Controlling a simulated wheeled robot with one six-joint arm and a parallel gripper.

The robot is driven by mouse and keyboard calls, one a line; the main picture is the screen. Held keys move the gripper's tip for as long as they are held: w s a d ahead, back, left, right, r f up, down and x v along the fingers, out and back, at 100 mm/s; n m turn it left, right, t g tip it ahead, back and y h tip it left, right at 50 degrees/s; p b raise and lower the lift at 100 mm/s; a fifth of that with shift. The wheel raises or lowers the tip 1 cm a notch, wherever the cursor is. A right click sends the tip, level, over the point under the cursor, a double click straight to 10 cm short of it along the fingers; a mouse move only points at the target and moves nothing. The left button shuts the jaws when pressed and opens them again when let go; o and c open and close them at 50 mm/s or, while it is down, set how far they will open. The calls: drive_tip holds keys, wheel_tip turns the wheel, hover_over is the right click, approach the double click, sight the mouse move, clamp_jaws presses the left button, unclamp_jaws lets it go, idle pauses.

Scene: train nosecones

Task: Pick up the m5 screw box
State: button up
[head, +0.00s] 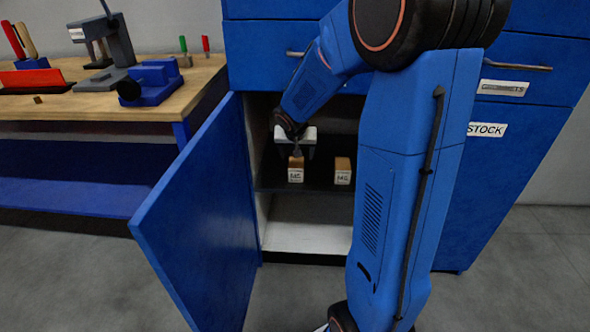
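Two small brown boxes with white labelled fronts stand on a dark shelf inside the open blue cabinet. The left box (296,174) has a label that looks like M5, though the print is small. The right box (342,177) has a similar label that looks like M6. My gripper (296,155) reaches into the cabinet, pointing down just above the left box. Its fingers appear spread apart, with nothing visibly held. I cannot tell whether the fingertips touch the box.
The cabinet's blue door (205,215) stands open on the left, close to my arm. Closed drawers (275,58) are above the opening. A white lower shelf (300,235) looks empty. A wooden workbench (110,102) with tools stands at the left.

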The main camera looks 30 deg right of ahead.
sight(296, 163)
drive_tip(key=x, duration=0.7)
drive_tip(key=shift+w+d+f, duration=0.1)
drive_tip(key=shift+f, duration=0.2)
drive_tip(key=shift+a+x, duration=0.2)
drive_tip(key=shift+x, duration=2.35)
drive_tip(key=shift+w, duration=0.1)
drive_tip(key=shift+c, duration=0.6)
drive_tip(key=c, duration=1.4)
drive_tip(key=shift+o, duration=0.2)
drive_tip(key=shift+r, duration=0.2)
